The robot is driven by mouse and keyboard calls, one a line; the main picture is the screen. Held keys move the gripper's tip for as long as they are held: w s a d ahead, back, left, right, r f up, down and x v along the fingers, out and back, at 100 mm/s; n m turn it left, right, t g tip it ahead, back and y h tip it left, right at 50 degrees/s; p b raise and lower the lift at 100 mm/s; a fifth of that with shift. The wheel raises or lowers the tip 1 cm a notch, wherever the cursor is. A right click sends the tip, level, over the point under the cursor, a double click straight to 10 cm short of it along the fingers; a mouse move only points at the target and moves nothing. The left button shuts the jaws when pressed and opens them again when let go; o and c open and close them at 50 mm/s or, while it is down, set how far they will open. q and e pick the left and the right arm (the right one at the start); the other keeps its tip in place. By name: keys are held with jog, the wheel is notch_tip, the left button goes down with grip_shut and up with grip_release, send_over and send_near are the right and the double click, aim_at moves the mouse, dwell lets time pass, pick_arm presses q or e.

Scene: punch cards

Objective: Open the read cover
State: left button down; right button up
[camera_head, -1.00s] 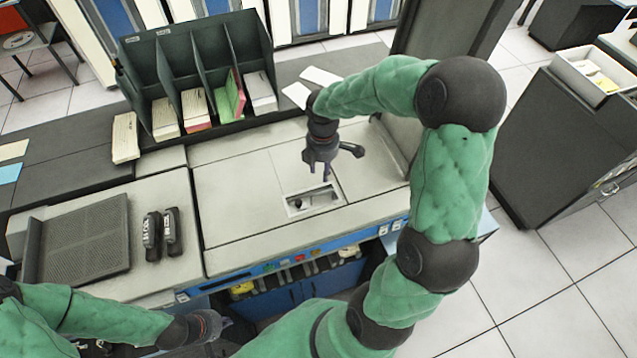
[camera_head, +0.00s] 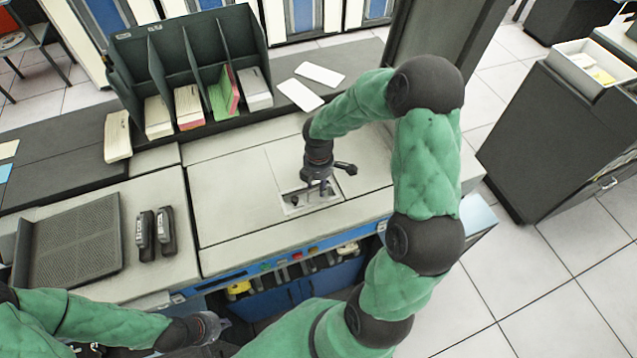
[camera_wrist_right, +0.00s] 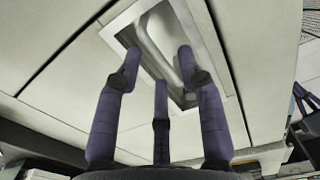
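The light grey panel (camera_head: 287,163) on top of the card machine, which I take for the read cover, lies flat and closed. A rectangular recess (camera_head: 290,206) is set in its front part. It also shows in the right wrist view (camera_wrist_right: 216,62), with a pale bar-like shape inside. My right gripper (camera_head: 315,191) points down at the recess. In the right wrist view its three dark fingers (camera_wrist_right: 160,64) are spread, with nothing between them. Whether they touch the recess, I cannot tell. My left gripper (camera_head: 213,327) is low in front of the machine; its finger state is unclear.
A dark divider rack (camera_head: 190,65) with card stacks stands at the back. Two white cards (camera_head: 301,94) lie behind the panel. A dark perforated tray (camera_head: 75,240) and two small black objects (camera_head: 155,233) are on the left. A dark cabinet (camera_head: 545,140) stands right.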

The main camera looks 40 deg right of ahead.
grip_shut()
jog(key=w+d+r+g+p, duration=0.1)
jog(key=w+r+p, duration=0.4)
jog(key=r+p, duration=0.6)
jog(key=shift+d+g+y+p, duration=0.3)
jog(key=shift+g+y+p, duration=0.1)
jog(key=shift+g, duration=0.3)
jog(key=shift+r, duration=0.15)
